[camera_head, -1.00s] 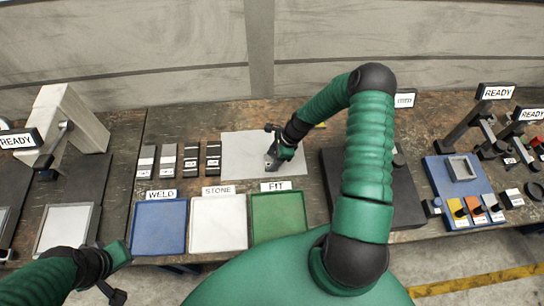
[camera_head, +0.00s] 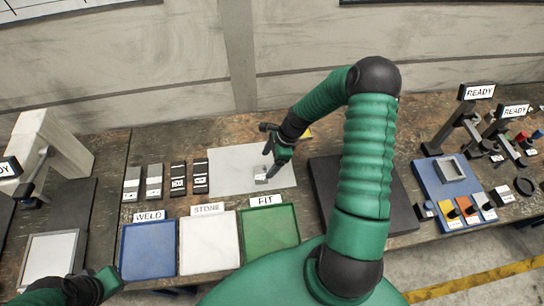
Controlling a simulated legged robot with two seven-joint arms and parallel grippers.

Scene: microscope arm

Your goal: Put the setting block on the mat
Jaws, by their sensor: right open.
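The mat (camera_head: 229,165) is a light grey sheet lying flat on the bench behind the trays. A small grey block with a white label (camera_head: 261,179), which looks like the setting block, is at the middle-right of the mat, apparently resting on it. My right gripper (camera_head: 267,172) is open right at this block, its dark fingers pointing down. Whether they still touch the block is too small to tell.
Labelled trays stand in front of the mat: blue WELD (camera_head: 148,250), white STONE (camera_head: 208,244), green FIT (camera_head: 269,231). Several grey and black blocks (camera_head: 154,181) stand in a row left of the mat. A dark plate (camera_head: 325,185) lies to its right. A blue fixture board (camera_head: 437,183) is further right.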

